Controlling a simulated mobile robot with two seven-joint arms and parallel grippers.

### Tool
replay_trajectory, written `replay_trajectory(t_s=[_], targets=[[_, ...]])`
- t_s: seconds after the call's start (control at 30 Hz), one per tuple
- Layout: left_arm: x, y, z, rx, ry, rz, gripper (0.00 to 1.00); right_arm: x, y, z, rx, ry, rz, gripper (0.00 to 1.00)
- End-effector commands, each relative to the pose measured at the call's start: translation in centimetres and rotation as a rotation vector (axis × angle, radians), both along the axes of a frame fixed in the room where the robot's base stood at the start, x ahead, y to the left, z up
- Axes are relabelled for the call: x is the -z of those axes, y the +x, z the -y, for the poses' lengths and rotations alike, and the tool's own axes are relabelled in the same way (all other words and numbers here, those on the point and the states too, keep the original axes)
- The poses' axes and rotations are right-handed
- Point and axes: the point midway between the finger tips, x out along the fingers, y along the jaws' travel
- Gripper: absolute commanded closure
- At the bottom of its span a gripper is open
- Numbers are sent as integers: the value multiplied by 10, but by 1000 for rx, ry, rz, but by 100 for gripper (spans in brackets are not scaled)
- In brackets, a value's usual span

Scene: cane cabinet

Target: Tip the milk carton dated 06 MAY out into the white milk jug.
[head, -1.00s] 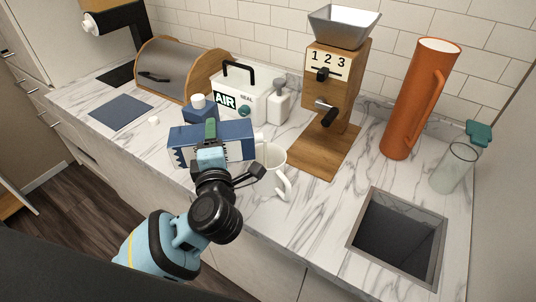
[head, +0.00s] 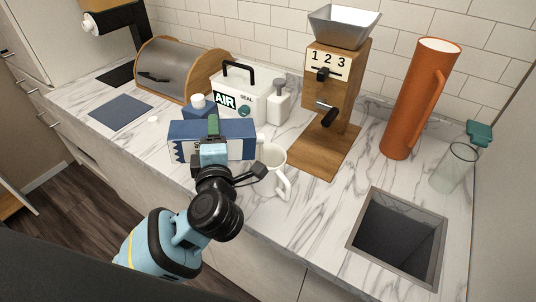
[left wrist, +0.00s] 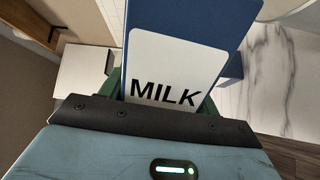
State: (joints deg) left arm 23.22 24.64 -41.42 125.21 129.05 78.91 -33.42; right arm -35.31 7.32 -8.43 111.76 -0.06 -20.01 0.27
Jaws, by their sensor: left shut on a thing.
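My left gripper (head: 212,134) is shut on a blue carton (head: 184,141), which lies nearly level on its side in the head view. In the left wrist view the held carton (left wrist: 190,25) has a white label (left wrist: 170,70) reading MILK; I can read no date on it. The white milk jug (head: 274,160) stands on the counter just right of the carton's right end. I cannot tell whether the carton overlaps its rim, and no milk stream shows. Another blue carton with a white cap (head: 198,101) shows partly behind the held one. My right gripper is not in view.
An orange pitcher (head: 413,105), a glass vessel (head: 453,168) and a counter opening (head: 398,240) are at right.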

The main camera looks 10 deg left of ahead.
Motion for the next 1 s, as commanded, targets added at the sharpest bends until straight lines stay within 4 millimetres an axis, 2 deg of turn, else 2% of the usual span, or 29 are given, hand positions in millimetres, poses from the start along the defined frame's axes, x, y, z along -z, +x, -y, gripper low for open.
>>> replay_trajectory(t_s=[0.37, 1.0], targets=[[-7, 0, 1, 0, 39, -8, 73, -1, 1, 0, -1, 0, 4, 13], [-6, 1, 3, 0, 104, -37, 73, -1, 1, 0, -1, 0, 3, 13]])
